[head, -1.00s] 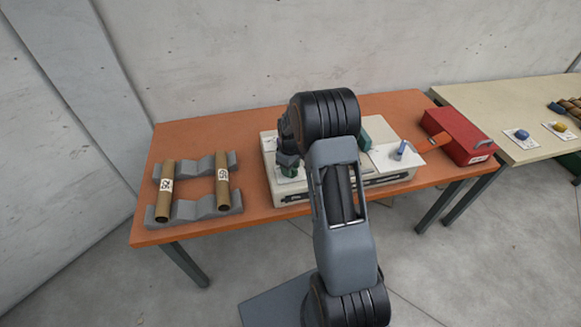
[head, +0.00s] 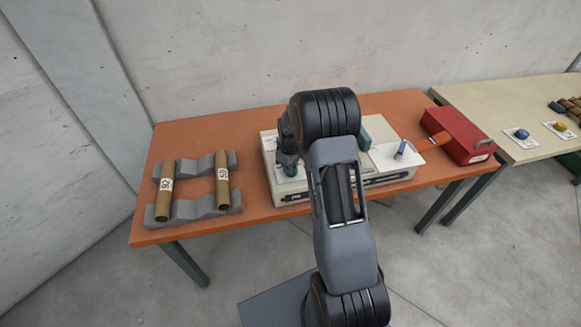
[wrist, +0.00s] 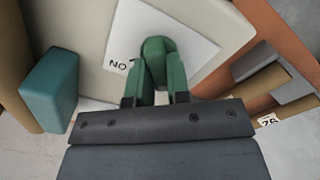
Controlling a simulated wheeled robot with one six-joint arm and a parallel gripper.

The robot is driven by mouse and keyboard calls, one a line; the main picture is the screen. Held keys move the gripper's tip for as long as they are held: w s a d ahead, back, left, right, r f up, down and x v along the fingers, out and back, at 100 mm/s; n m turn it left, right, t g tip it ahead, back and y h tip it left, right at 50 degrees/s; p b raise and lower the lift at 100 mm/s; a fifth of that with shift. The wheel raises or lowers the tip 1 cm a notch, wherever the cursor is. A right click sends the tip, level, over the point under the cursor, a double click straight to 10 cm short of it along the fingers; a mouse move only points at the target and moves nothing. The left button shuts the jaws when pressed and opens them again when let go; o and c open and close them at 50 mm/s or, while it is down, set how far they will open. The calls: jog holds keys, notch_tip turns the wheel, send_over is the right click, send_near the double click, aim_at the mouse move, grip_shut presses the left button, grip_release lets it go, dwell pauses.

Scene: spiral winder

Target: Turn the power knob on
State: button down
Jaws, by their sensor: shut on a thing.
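The green knob (wrist: 158,62) stands on a white plate (wrist: 192,30) on the pale machine box (head: 270,160). In the wrist view, letters reading "NO" show on the plate left of the knob. My gripper (wrist: 158,80) is shut on the knob, its fingers on either side of it. In the head view my gripper (head: 287,160) is over the left part of the machine, with a bit of the green knob (head: 290,170) showing below it. My arm hides the middle of the machine.
Brown tubes (head: 222,180) rest on grey cradles (head: 190,207) at left. A red box (head: 462,135) is at right on the orange table (head: 190,137).

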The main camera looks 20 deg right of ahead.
jog(key=m+b, duration=0.1)
jog(key=m, duration=0.2)
jog(key=shift+f+b, duration=0.1)
jog(key=shift+b, duration=0.3)
jog(key=m+b, duration=0.1)
jog(key=m, duration=0.3)
jog(key=shift+d+m+b, duration=0.15)
jog(key=shift+m+b, duration=0.2)
jog(key=shift+m, duration=0.05)
jog(key=m+b, duration=0.1)
jog(key=m, duration=0.3)
jog(key=shift+d, duration=0.1)
jog(key=shift+m+b, duration=0.35)
jog(key=shift+m, duration=1.75)
jog(key=c, duration=1.1)
grip_release()
jog(key=shift+s, duration=0.1)
notch_tip(320, 180, up, 14)
jog(key=shift+r, duration=0.1)
